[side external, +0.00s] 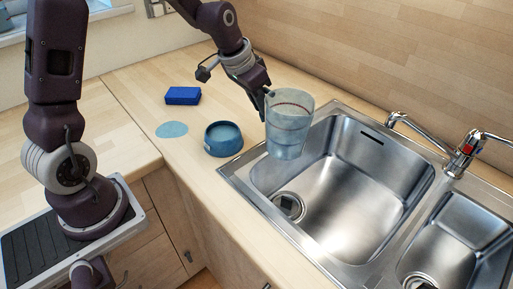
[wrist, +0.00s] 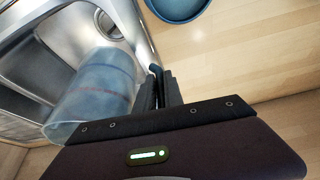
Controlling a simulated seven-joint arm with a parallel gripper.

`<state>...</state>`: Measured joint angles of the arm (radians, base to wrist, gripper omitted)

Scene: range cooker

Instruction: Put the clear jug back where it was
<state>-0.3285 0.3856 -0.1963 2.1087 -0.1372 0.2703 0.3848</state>
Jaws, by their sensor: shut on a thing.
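The clear jug (side external: 289,128) is a translucent bluish vessel with a reddish line around it. It is upright or nearly so, over the left rear edge of the large sink basin. My gripper (side external: 268,93) is shut on the jug at its left side; whether on a handle or the wall is hard to tell. In the wrist view the jug (wrist: 95,92) lies left of my gripper's dark fingers (wrist: 160,85), with the sink behind it. A flat light-blue round patch (side external: 172,129) lies on the bare counter, left of the blue bowl.
The blue bowl (side external: 223,139) stands on the counter left of the sink. A dark blue block (side external: 182,95) lies farther back. The steel sink (side external: 345,190) has two basins, with a tap (side external: 462,150) behind them. The wooden wall rises at the back. Counter left of the patch is free.

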